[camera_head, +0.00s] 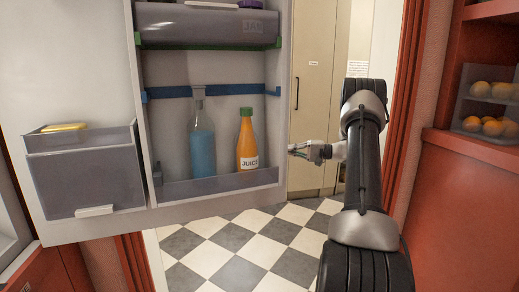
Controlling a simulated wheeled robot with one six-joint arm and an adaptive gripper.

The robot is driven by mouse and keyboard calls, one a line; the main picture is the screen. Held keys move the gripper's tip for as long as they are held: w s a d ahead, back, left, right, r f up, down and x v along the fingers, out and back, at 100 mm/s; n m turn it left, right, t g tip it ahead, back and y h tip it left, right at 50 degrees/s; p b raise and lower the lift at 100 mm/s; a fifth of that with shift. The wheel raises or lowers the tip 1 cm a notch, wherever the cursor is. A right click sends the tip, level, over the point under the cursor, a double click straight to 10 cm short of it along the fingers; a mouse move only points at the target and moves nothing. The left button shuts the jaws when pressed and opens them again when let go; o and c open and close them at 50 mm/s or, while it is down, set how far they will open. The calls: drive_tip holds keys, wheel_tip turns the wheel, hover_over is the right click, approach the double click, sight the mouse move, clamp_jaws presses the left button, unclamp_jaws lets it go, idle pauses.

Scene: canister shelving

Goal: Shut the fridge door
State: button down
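The fridge door (215,70) stands open, with its inner side facing me, and fills the left and middle of the view. Its lower shelf holds a blue bottle (202,140) and an orange juice bottle (246,142). My gripper (293,150) points left, with its fingertips close to the door's right edge at the height of the juice bottle. I cannot tell whether it touches the door. The fingers are too small in view to tell whether they are open or shut. The door's outer side is hidden.
A grey bin (85,175) is at the left. Beige cabinet doors (312,90) stand behind the gripper. A red shelf (470,145) with a container of orange fruit (490,103) is at the right. The checkered floor (235,237) below is clear where it shows.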

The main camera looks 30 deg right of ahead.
drive_tip(key=x, duration=1.1)
drive_tip(key=s, duration=0.3)
drive_tip(key=shift+s+a+r, duration=0.1)
drive_tip(key=shift+s+a, duration=0.15)
drive_tip(key=shift+s, duration=0.15)
